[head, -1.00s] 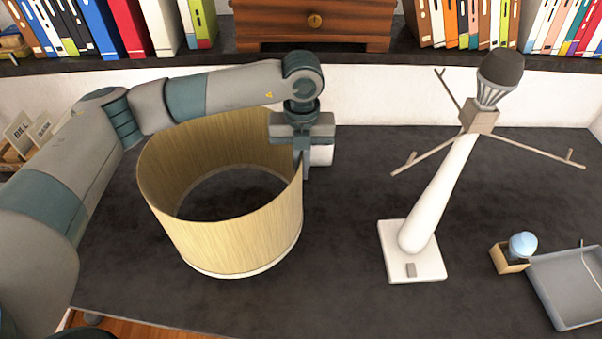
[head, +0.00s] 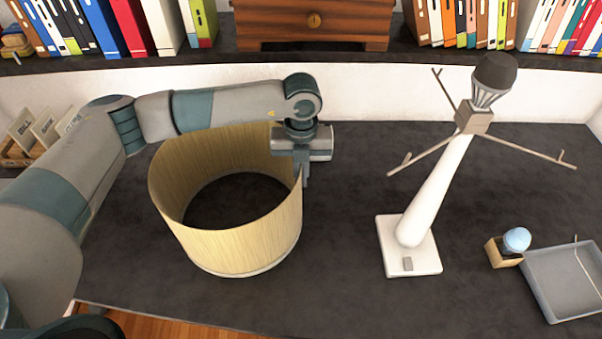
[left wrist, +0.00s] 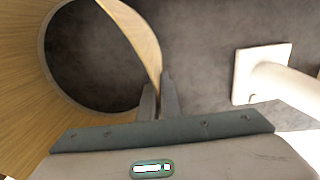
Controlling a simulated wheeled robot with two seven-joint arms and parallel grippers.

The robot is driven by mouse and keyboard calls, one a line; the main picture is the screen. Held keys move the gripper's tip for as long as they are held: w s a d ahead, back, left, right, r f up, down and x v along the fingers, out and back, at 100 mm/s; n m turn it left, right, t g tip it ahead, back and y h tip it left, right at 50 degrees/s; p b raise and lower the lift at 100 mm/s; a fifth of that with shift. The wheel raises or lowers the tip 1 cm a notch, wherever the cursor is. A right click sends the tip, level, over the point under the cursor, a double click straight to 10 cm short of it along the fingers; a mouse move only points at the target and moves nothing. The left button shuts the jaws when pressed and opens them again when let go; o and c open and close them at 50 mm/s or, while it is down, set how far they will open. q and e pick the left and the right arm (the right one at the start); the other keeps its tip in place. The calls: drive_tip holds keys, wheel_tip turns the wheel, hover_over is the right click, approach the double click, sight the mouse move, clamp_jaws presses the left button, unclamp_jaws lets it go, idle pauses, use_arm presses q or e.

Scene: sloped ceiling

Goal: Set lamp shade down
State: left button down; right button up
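The lamp shade (head: 235,240) is a wide, open, wood-coloured cylinder, upright over the left half of the dark desk. My left gripper (head: 304,172) is at its right rim, pointing down, and shut on the wall. In the left wrist view the two fingers (left wrist: 158,98) pinch the shade's wall (left wrist: 138,32) between them. The shade's lower edge is at or very near the desk; I cannot tell if it touches. The lamp stand (head: 433,200), with white base, tilted white post, bulb and three thin arms, stands to the right, apart from the shade. My right gripper is not in view.
A small wooden box with a blue ball (head: 516,240) and a grey tray (head: 568,283) lie at the right. Card holders (head: 40,135) stand at the far left. A shelf with books and a wooden chest (head: 313,22) runs behind. Desk between shade and lamp is clear.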

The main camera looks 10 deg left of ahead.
use_arm(q)
drive_tip(key=shift+f, duration=0.1)
drive_tip(key=c, duration=2)
unclamp_jaws()
